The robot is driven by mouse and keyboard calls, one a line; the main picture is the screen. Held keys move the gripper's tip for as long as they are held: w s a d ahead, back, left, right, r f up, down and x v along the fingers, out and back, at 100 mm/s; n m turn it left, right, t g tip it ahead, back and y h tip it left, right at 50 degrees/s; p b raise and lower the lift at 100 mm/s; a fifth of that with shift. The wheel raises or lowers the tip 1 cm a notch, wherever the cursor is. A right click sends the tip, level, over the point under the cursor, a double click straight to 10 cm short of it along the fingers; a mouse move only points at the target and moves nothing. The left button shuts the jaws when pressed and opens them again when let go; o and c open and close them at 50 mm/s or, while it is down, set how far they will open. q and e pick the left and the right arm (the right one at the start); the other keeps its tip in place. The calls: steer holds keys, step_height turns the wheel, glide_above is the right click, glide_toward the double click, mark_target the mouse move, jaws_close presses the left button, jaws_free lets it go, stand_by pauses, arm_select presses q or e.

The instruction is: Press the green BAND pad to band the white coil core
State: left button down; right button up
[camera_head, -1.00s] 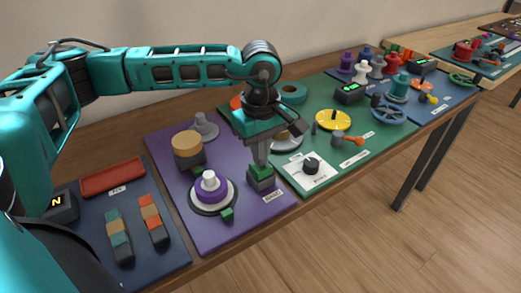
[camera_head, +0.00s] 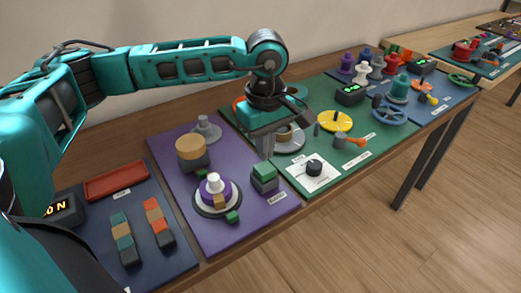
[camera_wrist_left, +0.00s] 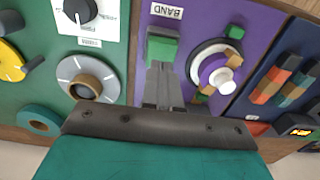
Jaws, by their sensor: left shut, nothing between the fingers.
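The green BAND pad (camera_head: 265,169) tops a dark block on the purple board (camera_head: 250,216); it also shows in the wrist view (camera_wrist_left: 162,46). My left gripper (camera_head: 267,156) is shut and empty, its fingertips just above or behind the pad. A small gap is likely, but contact is hard to judge. The white coil core (camera_head: 213,179) stands upright in a purple winding on a dark-rimmed round base, left of the pad. A tan band piece (camera_head: 219,202) lies across the winding's front; tan pieces also show at the coil in the wrist view (camera_wrist_left: 237,32). My right gripper is not in view.
A tan-topped cylinder (camera_head: 191,147) and a grey spool (camera_head: 207,128) stand behind the coil. A dark knob (camera_head: 314,167) on a white card is right of the pad. A force display (camera_head: 61,208), a red tray (camera_head: 115,181) and striped blocks are at left.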

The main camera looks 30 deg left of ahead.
mark_target(265, 166)
arm_select(q)
step_height(265, 166, up, 10)
stand_by(0.3)
steer(key=shift+f, duration=0.1)
stand_by(0.3)
